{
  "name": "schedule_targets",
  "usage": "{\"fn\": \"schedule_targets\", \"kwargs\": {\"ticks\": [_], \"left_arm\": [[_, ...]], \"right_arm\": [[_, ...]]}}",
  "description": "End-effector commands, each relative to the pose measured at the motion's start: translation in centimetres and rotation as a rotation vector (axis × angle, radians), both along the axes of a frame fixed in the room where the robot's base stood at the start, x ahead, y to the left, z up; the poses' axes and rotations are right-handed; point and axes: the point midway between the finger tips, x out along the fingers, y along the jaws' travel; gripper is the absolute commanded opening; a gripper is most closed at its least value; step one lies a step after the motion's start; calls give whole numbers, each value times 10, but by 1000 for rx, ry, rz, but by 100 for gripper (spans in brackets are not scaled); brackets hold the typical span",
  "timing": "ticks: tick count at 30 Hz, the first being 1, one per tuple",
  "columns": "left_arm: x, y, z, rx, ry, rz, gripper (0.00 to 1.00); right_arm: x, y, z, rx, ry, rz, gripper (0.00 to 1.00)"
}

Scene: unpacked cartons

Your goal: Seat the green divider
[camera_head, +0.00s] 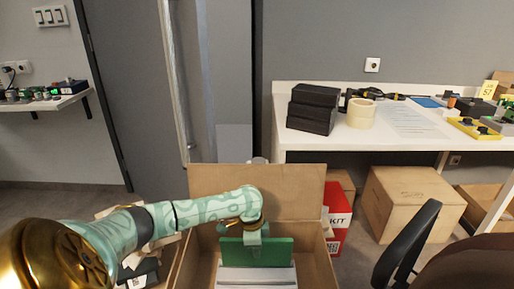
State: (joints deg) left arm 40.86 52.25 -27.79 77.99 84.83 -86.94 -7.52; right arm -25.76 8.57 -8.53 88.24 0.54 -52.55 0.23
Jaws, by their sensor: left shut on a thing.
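The green divider (278,252) is a flat upright panel inside the open cardboard carton (290,181) at the bottom middle. My left gripper (252,240) is shut on the green divider at its top edge, with its arm coming in from the left. The divider stands behind a pale grey ribbed piece (256,279) in the carton. Its lower edge is hidden by that piece, so I cannot tell whether it sits in a slot. My right gripper is not in view.
A white bench (300,157) at the right holds black boxes (313,109) and a tape roll (361,113). A red box (340,215) and a brown carton (411,203) stand below it. A dark chair (407,245) is at the lower right.

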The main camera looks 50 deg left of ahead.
Motion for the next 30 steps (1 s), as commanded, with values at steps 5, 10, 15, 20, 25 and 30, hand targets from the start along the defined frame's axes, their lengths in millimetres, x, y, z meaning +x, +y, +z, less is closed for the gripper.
{"fn": "schedule_targets", "kwargs": {"ticks": [5, 10, 15, 20, 25, 30], "left_arm": [[0, 0, -6, 0, 1, 0, 0], [0, -1, -11, -1, 0, 1, 0], [0, -1, -16, -1, 0, 1, 0], [0, 0, -21, -1, 1, 0, 0], [0, 0, -26, -1, 1, 0, 0], [0, 0, -30, 0, 0, 1, 20]], "right_arm": [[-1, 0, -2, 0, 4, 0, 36], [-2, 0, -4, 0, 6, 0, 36], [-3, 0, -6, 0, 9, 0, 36], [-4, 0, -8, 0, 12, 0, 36], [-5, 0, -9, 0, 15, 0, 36], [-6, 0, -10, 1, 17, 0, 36]]}}
